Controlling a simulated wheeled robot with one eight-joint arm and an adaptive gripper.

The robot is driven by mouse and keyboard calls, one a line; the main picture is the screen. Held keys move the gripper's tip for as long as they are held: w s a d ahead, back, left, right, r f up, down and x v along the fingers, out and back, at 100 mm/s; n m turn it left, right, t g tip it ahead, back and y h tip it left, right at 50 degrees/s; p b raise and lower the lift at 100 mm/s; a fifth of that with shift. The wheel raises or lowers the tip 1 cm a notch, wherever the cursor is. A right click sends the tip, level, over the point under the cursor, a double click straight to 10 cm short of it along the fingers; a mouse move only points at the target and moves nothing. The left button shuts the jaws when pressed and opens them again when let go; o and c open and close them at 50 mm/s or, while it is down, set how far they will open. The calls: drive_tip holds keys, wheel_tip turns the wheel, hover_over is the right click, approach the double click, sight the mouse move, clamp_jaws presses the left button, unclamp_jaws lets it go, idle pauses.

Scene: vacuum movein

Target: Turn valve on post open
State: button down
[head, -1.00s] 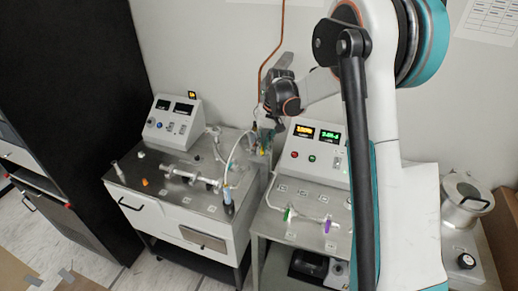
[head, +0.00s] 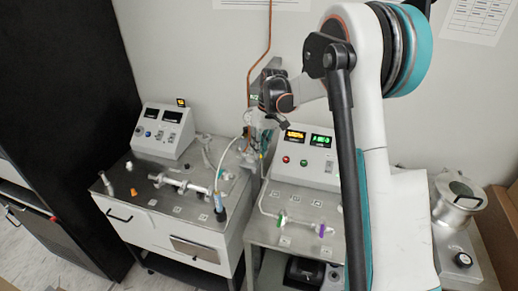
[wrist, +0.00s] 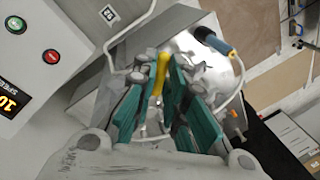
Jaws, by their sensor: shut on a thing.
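The yellow valve handle (wrist: 160,74) shows in the wrist view between the teal fingers of my gripper (wrist: 165,72). The fingers are closed on it. In the head view my gripper (head: 257,130) points down at the glass and metal fittings at the back, in the gap between the two benches. The post and valve body are mostly hidden there by the wrist and fittings, and I cannot tell the handle's exact angle.
A left bench (head: 188,228) carries a control box (head: 164,128) and glassware. A right bench (head: 262,232) carries a box with lit displays (head: 308,150) close beside my wrist. A copper pipe (head: 268,40) runs down the wall behind. A metal vessel (head: 458,200) stands at the right.

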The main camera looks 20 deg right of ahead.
drive_tip(key=c, duration=1.6)
unclamp_jaws()
drive_tip(key=shift+c, duration=0.2)
wheel_tip(320, 180, up, 12)
drive_tip(key=d, duration=0.2)
drive_tip(key=shift+w+d, duration=0.15)
drive_tip(key=shift+w, duration=0.1)
drive_tip(key=shift+f, duration=0.1)
